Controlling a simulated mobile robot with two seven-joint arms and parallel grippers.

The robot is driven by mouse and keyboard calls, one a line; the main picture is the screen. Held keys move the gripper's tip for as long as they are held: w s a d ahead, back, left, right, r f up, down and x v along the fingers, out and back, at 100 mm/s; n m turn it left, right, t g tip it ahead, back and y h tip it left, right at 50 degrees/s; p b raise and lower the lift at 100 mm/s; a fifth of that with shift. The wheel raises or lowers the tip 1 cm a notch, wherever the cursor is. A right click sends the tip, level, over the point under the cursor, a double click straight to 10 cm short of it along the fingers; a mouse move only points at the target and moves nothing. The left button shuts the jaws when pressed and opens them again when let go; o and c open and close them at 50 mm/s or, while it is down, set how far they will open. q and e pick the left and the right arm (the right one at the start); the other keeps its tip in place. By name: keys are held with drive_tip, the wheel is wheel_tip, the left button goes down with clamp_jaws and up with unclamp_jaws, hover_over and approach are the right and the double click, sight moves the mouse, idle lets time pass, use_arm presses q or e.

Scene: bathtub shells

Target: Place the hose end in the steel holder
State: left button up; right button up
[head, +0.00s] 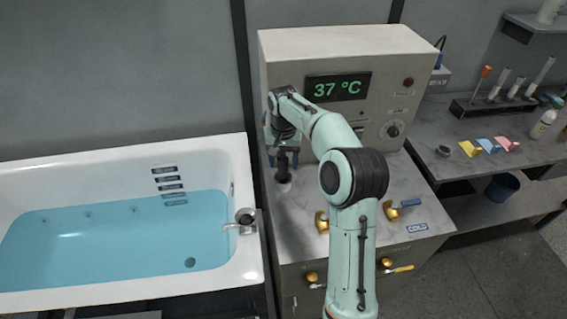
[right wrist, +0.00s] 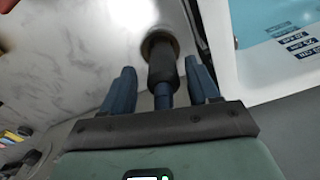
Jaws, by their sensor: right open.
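The hose end appears to be the dark cylinder with a blue stem (right wrist: 163,70) in the right wrist view. Its far end stands in a round metallic ring (right wrist: 146,42) on the marble counter, which looks like the steel holder. In the head view the dark cylinder (head: 283,171) stands upright near the counter's left edge. My right gripper (head: 285,152) is above it. In the right wrist view the gripper's blue fingers (right wrist: 163,88) are apart, one on each side of the cylinder, with gaps visible. My left gripper is not in view.
A white bathtub (head: 254,255) with blue water is left of the counter, with a chrome fitting (head: 245,217) on its rim. A grey control box (head: 290,62) reading 37 °C stands behind. Brass valves (head: 321,222) sit on the front right of the counter.

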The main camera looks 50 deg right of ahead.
drive_tip(key=r+p, duration=0.1)
drive_tip(key=r, duration=0.8)
drive_tip(key=shift+w+r+p, duration=0.2)
drive_tip(key=shift+r+p, duration=0.15)
drive_tip(key=shift+s+r, duration=0.1)
drive_tip(key=shift+r, duration=0.2)
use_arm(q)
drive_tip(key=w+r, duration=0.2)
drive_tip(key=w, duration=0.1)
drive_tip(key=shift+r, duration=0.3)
use_arm(e)
drive_tip(key=shift+f, duration=0.1)
